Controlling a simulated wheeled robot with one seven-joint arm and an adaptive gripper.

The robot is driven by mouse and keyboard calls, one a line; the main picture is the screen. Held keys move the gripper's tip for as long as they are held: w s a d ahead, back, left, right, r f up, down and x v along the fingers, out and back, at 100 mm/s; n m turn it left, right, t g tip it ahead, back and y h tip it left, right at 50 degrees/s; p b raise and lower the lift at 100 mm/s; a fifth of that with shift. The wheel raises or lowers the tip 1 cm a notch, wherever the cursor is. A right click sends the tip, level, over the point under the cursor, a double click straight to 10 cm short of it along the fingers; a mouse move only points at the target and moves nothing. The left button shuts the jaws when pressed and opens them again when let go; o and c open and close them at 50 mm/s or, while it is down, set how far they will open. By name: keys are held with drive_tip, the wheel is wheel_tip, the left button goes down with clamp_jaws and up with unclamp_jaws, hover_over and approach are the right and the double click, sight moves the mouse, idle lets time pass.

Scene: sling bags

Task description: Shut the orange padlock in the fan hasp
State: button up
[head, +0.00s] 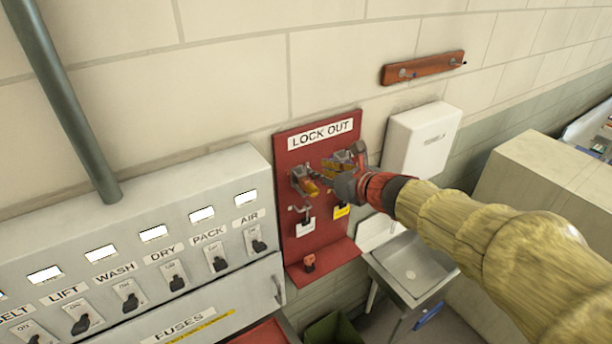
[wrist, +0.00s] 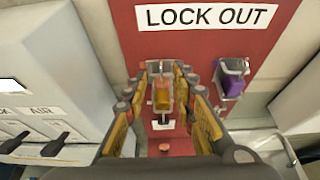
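An orange-yellow padlock (wrist: 162,97) shows in the wrist view, in a pale grey hasp on the red LOCK OUT board (head: 345,230). Whether its shackle is shut is too small to tell. My gripper (wrist: 162,76) has its fingers apart on either side of this padlock and hasp, with narrow gaps visible. In the head view my gripper (head: 326,169) is close in front of the board and covers part of the hasps. I cannot read which hasp is marked fan.
A purple padlock (wrist: 234,84) hangs in another hasp to the right. A small red-orange object (head: 309,262) sits on the board's lower ledge. A switch cabinet (head: 150,210) stands close on the left. A white dispenser (head: 423,138) and sink (head: 412,270) are on the right.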

sight(307, 166)
drive_tip(key=p+x, duration=0.1)
drive_tip(key=x, duration=0.6)
drive_tip(key=shift+w+r, duration=0.1)
drive_tip(key=shift+w, duration=0.1)
drive_tip(key=shift+s, duration=0.1)
drive_tip(key=shift+c, duration=0.2)
clamp_jaws()
idle(0.5)
